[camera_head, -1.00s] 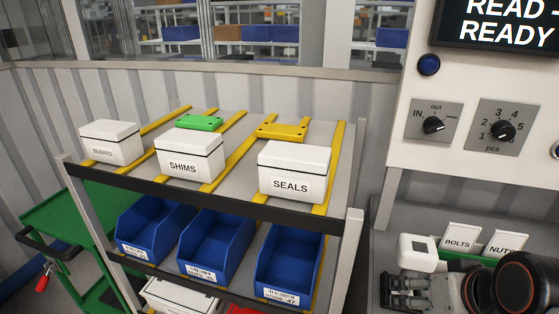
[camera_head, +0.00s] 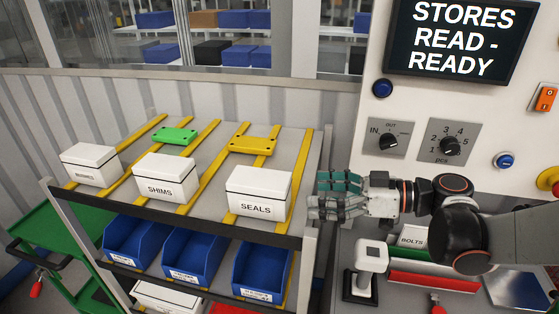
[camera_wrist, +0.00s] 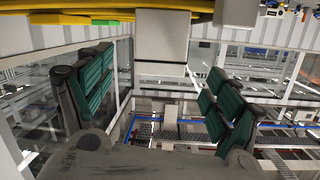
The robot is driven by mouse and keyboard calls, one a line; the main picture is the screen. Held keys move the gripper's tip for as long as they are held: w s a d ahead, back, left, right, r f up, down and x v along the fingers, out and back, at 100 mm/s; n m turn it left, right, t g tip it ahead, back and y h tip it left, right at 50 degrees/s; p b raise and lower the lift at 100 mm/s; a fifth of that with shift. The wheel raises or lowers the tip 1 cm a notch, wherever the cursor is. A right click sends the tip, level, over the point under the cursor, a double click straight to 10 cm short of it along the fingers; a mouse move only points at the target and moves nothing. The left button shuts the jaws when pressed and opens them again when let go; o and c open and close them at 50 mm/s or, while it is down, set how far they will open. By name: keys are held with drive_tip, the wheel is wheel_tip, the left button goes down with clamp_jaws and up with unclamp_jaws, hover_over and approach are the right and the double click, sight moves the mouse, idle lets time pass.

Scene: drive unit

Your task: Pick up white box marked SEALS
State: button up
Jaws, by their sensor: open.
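The white box marked SEALS (camera_head: 258,192) stands on the right end of the rack's top shelf, lid on, label facing me. My gripper (camera_head: 318,196) is open and empty, just to the right of the box and beyond the shelf's right post. Its green-padded fingers point left at the box. In the wrist view a plain white box (camera_wrist: 162,42), likely the SEALS box, lies ahead between my open fingers (camera_wrist: 152,82). No finger is seen touching it.
Beside it on the shelf stand the white SHIMS box (camera_head: 164,177) and another white box (camera_head: 91,164). A green part (camera_head: 174,136) and a yellow part (camera_head: 254,145) lie behind. Blue bins (camera_head: 262,272) fill the level below. A white-topped stand (camera_head: 370,258) is under my arm.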

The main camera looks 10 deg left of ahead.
drive_tip(key=r+n+y, duration=0.1)
drive_tip(key=n+y, duration=0.1)
drive_tip(key=n, duration=0.1)
drive_tip(key=g, duration=0.1)
approach(259, 178)
drive_tip(key=a, duration=0.4)
drive_tip(key=shift+w+a+f, duration=0.15)
drive_tip(key=shift+w+a, duration=0.2)
drive_tip(key=a, duration=0.2)
drive_tip(key=a+b, duration=0.1)
drive_tip(key=a, duration=0.1)
drive_tip(key=shift+f, duration=0.25)
drive_tip(key=shift+a, duration=0.65)
drive_tip(key=shift+c, duration=0.5)
drive_tip(key=shift+r, duration=0.1)
drive_tip(key=c, duration=1.3)
